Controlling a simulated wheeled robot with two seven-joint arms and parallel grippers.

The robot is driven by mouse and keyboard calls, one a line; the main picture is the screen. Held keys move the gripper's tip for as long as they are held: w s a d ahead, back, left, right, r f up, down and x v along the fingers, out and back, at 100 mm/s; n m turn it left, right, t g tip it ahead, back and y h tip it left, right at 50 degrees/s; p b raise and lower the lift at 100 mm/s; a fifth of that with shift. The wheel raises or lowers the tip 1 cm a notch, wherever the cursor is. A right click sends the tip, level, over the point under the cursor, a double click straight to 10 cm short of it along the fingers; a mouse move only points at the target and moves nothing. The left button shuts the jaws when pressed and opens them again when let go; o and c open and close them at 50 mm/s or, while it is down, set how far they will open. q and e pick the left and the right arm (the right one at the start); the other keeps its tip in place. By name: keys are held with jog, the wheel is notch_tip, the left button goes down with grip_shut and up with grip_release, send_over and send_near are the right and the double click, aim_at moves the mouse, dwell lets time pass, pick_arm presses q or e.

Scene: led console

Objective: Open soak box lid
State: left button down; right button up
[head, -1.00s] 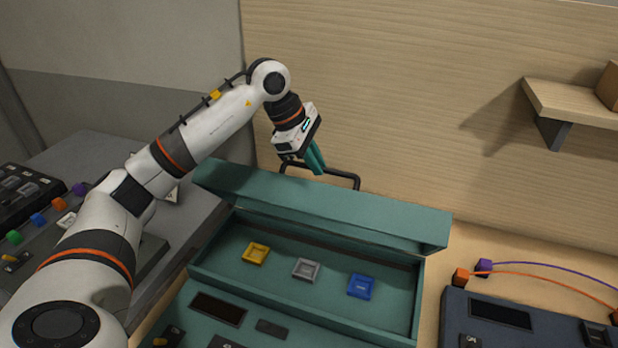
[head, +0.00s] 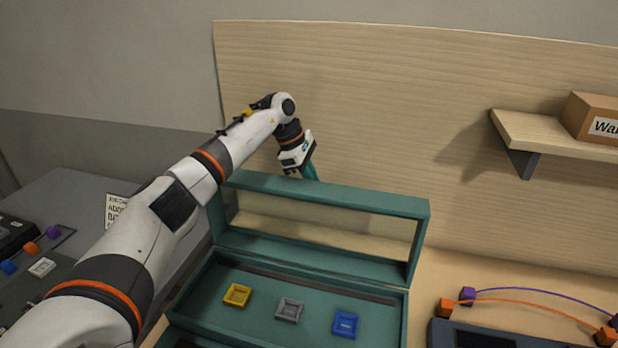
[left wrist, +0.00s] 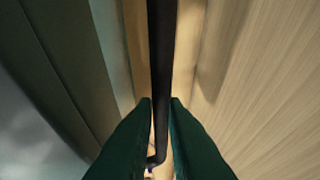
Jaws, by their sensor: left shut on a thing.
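The teal soak box (head: 398,325) is open in the head view. Its lid (head: 340,197) stands up at the back, near vertical, as a teal frame with a see-through middle. My left gripper (head: 310,174) is at the lid's far top edge, fingertips partly hidden behind it. In the left wrist view the black bar handle (left wrist: 160,60) runs between the two teal fingers, and my left gripper (left wrist: 161,108) is shut on it. The handle is hidden in the head view. My right gripper is not in view.
Inside the box lie a yellow (head: 237,295), a grey (head: 289,310) and a blue square piece (head: 345,324). A wooden panel (head: 400,110) stands behind, with a shelf (head: 550,137) at right. A dark console (head: 470,335) with cables stands at right.

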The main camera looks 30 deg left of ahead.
pick_arm(q)
jog(key=shift+w+a+f, duration=0.1)
jog(key=shift+w, duration=0.45)
jog(key=c, duration=1.5)
grip_release()
jog(key=shift+w+b+v, duration=0.15)
jog(key=shift+b+v, duration=0.65)
jog(key=shift+v, duration=2.2)
jog(key=shift+w+b+v, duration=0.15)
jog(key=shift+b+v, duration=0.6)
jog(key=shift+v, duration=2.25)
jog(key=shift+a, duration=0.15)
